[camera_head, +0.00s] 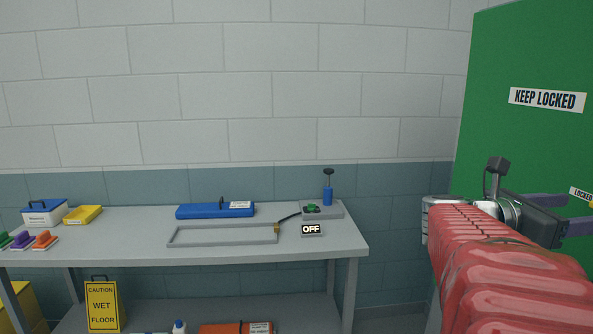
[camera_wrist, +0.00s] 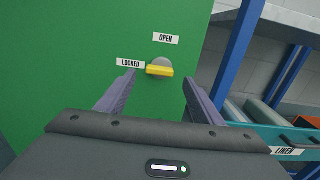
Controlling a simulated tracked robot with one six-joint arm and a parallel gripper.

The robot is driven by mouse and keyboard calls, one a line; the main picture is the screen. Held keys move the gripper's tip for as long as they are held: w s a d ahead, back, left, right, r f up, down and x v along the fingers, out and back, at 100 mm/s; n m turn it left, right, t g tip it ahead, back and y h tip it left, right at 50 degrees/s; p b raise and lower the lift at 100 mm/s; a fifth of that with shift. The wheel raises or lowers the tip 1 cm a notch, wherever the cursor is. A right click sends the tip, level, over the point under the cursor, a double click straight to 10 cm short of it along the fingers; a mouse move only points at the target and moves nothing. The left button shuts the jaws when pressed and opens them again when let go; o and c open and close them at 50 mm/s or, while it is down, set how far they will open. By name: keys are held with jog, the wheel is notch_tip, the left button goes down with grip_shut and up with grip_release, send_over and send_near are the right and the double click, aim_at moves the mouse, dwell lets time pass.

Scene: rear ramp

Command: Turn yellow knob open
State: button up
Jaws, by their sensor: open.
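The yellow knob (camera_wrist: 159,70) shows in the wrist view, a yellow bar across a round grey base on the green door (camera_wrist: 80,60). Its bar lies roughly level, with one end toward the LOCKED label (camera_wrist: 131,63). The OPEN label (camera_wrist: 166,38) is above it. My gripper (camera_wrist: 160,88) is open, and its two purple-grey fingers stand on either side below the knob, with nothing between them. I cannot tell the exact gap to the knob. In the head view, my gripper (camera_head: 574,214) is at the right in front of the green door (camera_head: 530,70); the knob is hidden there.
A grey table (camera_head: 110,218) on the left holds a blue case (camera_head: 215,211), a grey frame (camera_head: 222,243), an OFF sign (camera_head: 311,230) and a green button (camera_head: 312,208). A yellow wet-floor sign (camera_head: 102,305) is below. A blue-post shelf (camera_wrist: 239,45) stands right of the door.

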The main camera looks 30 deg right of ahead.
jog(key=shift+x, duration=2.75)
jog(key=c, duration=1)
